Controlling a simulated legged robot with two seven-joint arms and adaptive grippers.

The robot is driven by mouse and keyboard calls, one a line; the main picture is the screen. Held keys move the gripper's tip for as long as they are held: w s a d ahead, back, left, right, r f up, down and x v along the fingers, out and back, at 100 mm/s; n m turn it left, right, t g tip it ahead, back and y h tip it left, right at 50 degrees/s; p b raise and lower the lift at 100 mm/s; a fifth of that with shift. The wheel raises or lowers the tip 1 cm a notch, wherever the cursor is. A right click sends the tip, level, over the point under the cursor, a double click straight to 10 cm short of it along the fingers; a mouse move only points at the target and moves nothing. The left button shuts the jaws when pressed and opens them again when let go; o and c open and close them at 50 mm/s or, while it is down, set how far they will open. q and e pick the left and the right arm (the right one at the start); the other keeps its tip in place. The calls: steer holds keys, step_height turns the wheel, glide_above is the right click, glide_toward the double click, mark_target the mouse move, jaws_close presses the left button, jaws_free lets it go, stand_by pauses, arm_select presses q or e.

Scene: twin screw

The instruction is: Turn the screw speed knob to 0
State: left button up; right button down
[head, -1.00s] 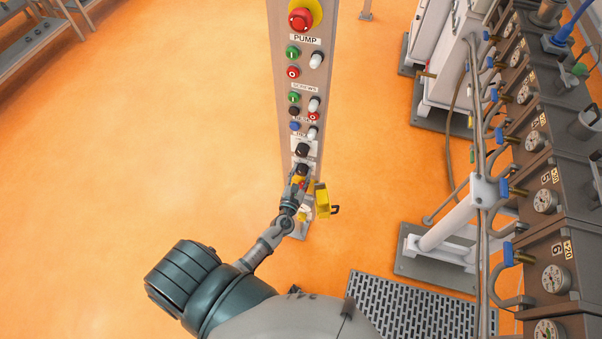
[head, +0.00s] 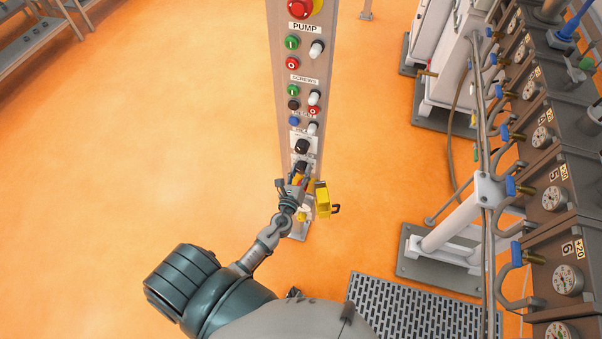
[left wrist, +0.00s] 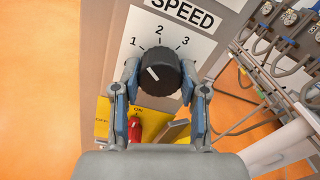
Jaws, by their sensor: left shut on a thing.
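The screw speed knob (left wrist: 160,73) is black and round with a white pointer mark, under a white SPEED label (left wrist: 182,14). The numbers 1, 2 and 3 show around its upper side; the 0 is not readable here. The mark lies on the knob's left part, toward the 1 side. My left gripper (left wrist: 160,88) has one finger on each side of the knob and is shut on it. In the head view the left gripper (head: 298,182) is at the lower black knob (head: 301,167) of the tall grey panel (head: 314,75), partly covering it. My right gripper is not in view.
Another black knob (head: 302,146) sits just above. Buttons and switches line the panel higher up. Below are a yellow box (head: 322,199) and a red switch (left wrist: 150,126) on a yellow plate. Machinery with gauges (head: 553,198) stands at right; open floor lies left.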

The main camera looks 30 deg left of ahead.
arm_select(q)
steer(key=n+b, duration=0.1)
steer(key=n, duration=0.2)
steer(key=shift+f+n+b, duration=0.3)
steer(key=shift+n+b, duration=0.1)
steer(key=shift+d+n+b, duration=0.1)
steer(key=shift+n+b, duration=0.3)
steer(key=shift+n, duration=1)
steer(key=shift+n+b, duration=0.3)
steer(key=shift+n, duration=0.1)
steer(key=n+b, duration=0.1)
steer(key=n, duration=0.3)
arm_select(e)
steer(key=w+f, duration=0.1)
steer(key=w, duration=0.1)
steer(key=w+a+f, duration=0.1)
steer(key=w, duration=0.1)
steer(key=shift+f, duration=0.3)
arm_select(q)
steer(key=shift+n, duration=0.3)
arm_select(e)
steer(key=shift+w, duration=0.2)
arm_select(q)
steer(key=o, duration=1.1)
steer(key=shift+r, duration=0.15)
steer(key=shift+o, duration=0.2)
steer(key=shift+s, duration=0.1)
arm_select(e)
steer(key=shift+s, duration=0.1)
